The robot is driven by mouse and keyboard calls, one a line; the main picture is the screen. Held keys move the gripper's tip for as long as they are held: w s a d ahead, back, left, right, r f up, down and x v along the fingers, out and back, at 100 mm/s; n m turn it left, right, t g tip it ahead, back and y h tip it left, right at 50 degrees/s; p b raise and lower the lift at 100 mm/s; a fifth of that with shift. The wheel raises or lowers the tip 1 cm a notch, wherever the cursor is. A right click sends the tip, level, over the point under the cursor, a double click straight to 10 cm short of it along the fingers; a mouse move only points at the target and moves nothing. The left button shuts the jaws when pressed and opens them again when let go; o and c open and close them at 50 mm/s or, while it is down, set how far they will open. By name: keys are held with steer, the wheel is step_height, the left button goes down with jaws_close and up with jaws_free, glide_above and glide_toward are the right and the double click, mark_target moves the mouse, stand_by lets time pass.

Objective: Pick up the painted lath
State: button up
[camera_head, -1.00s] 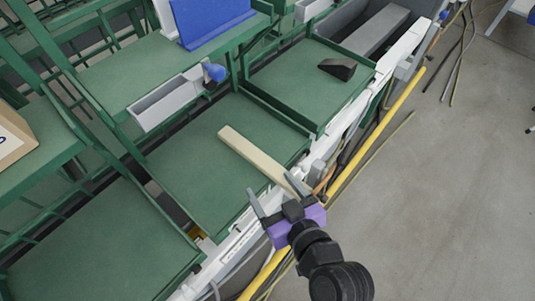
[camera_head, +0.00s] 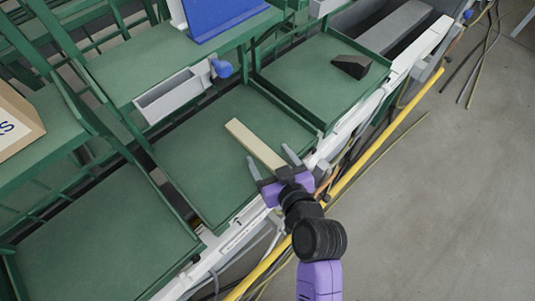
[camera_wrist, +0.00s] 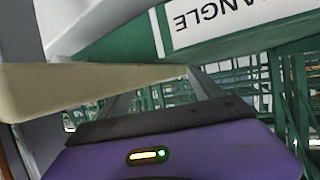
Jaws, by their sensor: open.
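The painted lath (camera_head: 250,138) is a long cream bar lying on the middle green tray (camera_head: 195,165), its near end reaching the tray's front edge. My gripper (camera_head: 268,155) is open at that edge, with its two grey fingers on either side of the lath's near part in the head view. Whether they touch it I cannot tell. In the wrist view the lath (camera_wrist: 75,88) comes in large from the left, toward the fingers (camera_wrist: 160,88). The lath's near end is partly hidden by my gripper in the head view.
A dark wedge-shaped block (camera_head: 351,66) lies on the tray at upper right. A grey bin (camera_head: 174,92) with a blue knob stands behind the middle tray. The left tray (camera_head: 105,235) is empty. A yellow pipe (camera_head: 375,145) runs along the front. A label (camera_wrist: 215,15) reads ANGLE upside down.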

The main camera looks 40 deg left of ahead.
steer(key=shift+c, duration=0.5)
jaws_close()
